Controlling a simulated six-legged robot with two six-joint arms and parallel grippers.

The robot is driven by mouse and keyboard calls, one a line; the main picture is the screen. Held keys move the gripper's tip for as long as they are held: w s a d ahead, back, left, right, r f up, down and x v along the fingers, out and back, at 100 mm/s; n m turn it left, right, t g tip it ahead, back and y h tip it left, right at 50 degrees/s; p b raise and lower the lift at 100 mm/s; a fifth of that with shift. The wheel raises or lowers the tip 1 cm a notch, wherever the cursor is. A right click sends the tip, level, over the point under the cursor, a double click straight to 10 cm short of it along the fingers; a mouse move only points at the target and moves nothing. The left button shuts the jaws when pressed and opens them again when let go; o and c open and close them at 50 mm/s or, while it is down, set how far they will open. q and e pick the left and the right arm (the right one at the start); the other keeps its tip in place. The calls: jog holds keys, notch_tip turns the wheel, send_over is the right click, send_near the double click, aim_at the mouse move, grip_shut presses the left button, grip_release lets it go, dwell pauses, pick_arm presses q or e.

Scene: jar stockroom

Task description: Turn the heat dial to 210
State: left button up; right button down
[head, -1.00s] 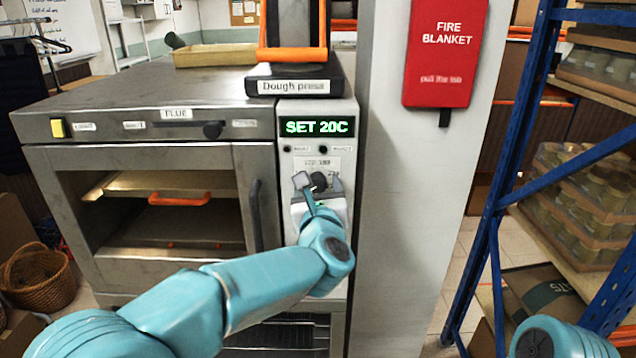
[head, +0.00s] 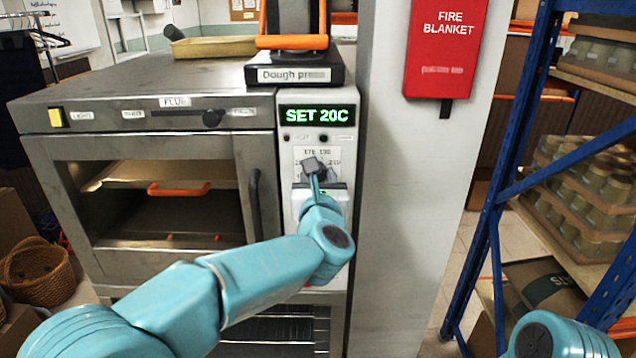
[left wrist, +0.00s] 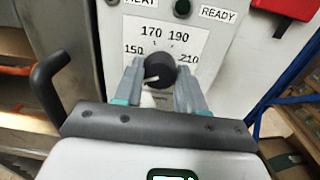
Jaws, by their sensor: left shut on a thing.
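The heat dial (left wrist: 160,70) is a round black knob on the oven's pale control panel. In the left wrist view its white pointer mark is at the lower left, below the 150 label. The printed scale (left wrist: 168,38) reads 150, 170, 190 and 210, with 210 at the right. My left gripper (left wrist: 161,73) has one finger on each side of the dial and is shut on it. In the head view my left gripper (head: 315,172) hides the dial. The green display (head: 317,116) reads SET 20C. My right gripper is not in view.
The oven (head: 160,130) has a dark vertical handle (head: 255,205) left of the panel. A dough press (head: 293,72) stands on top. A white pillar with a red fire blanket (head: 441,50) is at the right, then a blue rack (head: 500,180) with jars.

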pick_arm(q)
jog(key=m+b, duration=0.1)
jog(key=m, duration=0.2)
jog(key=shift+f+m+b, duration=0.15)
jog(key=shift+m+b, duration=0.15)
jog(key=shift+b, duration=0.05)
jog(key=m+p, duration=0.3)
jog(key=m, duration=0.8)
jog(key=m+p, duration=0.4)
jog(key=m, duration=0.8)
jog(key=m+h+p, duration=0.1)
jog(key=m+p, duration=0.3)
jog(key=m, duration=0.7)
jog(key=shift+a+r+m, duration=0.1)
jog(key=shift+r+m, duration=0.15)
jog(key=shift+m, duration=0.35)
jog(key=o, duration=1.1)
jog(key=shift+c, duration=0.2)
